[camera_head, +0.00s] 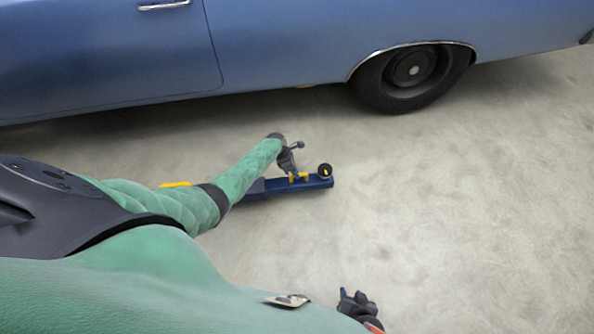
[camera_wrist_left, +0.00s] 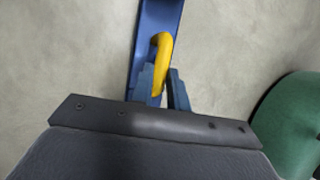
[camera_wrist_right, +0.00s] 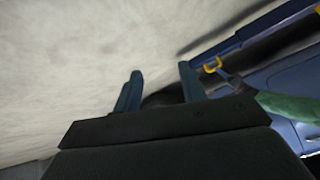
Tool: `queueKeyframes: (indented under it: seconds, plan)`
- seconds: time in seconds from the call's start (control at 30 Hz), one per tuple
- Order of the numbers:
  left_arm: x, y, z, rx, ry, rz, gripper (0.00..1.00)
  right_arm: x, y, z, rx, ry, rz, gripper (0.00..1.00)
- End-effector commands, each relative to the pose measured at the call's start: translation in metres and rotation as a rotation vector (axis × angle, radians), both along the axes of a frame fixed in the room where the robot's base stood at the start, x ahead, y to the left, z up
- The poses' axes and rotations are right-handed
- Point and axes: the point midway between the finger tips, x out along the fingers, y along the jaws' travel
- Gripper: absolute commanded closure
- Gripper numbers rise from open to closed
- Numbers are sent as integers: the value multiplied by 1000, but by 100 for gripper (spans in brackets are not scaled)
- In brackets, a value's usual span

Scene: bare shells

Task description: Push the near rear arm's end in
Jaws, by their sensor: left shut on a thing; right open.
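The blue lift arm (camera_head: 318,183) lies low over the floor beside the car, with a round black pad (camera_head: 325,170) at its right end. My left gripper (camera_head: 296,174) is at a yellow handle (camera_head: 303,176) on top of this end. In the left wrist view its fingers are shut on the yellow handle (camera_wrist_left: 160,55), above the blue beam (camera_wrist_left: 157,20). My left arm hides part of the lift arm. My right gripper (camera_head: 358,303) is open and empty at the lower middle. The right wrist view also shows the lift arm (camera_wrist_right: 265,30) and yellow handle (camera_wrist_right: 212,65).
A blue car (camera_head: 280,40) stands across the back, with its rear wheel (camera_head: 410,75) on the right. Another yellow part (camera_head: 175,184) shows behind my left arm. The concrete floor (camera_head: 460,220) right of the lift arm is clear.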

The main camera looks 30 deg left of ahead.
Motion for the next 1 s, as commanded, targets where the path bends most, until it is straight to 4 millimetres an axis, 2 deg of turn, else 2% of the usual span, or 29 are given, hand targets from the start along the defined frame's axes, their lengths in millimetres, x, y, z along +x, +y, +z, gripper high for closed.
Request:
queueKeyframes:
  seconds: [0.1,0.57,1.0]
  plan:
    - [-3,5,2,1,3,1,100,8,1,27,2,4,4,59]
    - [-19,27,2,1,3,1,100,15,2,98,-7,66,29,59]
    - [-45,66,1,2,4,2,100,15,-1,173,-19,129,54,59]
